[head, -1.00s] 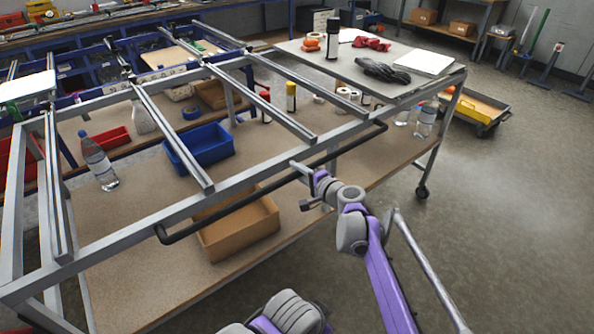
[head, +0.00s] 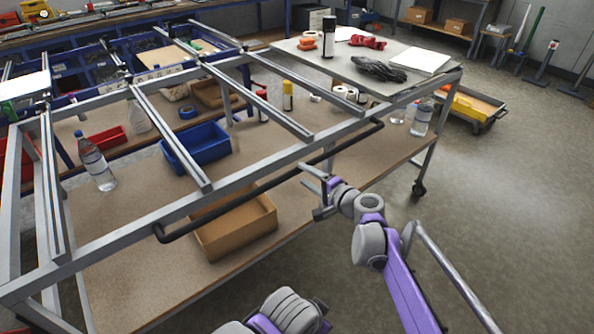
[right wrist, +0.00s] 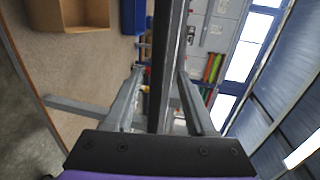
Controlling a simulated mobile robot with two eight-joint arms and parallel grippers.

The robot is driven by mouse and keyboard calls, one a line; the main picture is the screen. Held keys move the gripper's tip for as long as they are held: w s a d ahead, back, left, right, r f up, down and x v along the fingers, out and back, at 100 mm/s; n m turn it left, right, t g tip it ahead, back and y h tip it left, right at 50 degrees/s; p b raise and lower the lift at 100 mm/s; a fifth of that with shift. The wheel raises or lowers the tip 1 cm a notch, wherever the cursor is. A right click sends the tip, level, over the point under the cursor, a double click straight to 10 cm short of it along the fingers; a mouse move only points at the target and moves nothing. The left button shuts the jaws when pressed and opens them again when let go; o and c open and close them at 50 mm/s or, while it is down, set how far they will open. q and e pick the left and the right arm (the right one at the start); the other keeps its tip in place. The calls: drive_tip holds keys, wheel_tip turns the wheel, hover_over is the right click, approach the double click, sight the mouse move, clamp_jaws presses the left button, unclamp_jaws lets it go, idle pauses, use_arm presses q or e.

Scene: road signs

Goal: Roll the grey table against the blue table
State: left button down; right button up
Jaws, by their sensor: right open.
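The grey table (head: 105,237) is a metal frame with open top bars, a brown lower shelf and a castor at its right leg. Its black handle bar (head: 215,206) runs along the near side. The blue table (head: 252,82) stands behind it, with blue legs and frame. My right gripper (head: 312,178) is open at the middle of the handle. In the right wrist view a dark bar (right wrist: 168,60) runs between its two spread fingers; I cannot tell whether they touch it. My left gripper is out of view.
On the lower shelf are a blue bin (head: 203,150), a cardboard box (head: 235,230) and bottles (head: 96,163). A panel on top at the right holds black gloves (head: 380,69) and a spray can (head: 328,38).

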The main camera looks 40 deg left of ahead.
drive_tip(key=shift+v, duration=2.15)
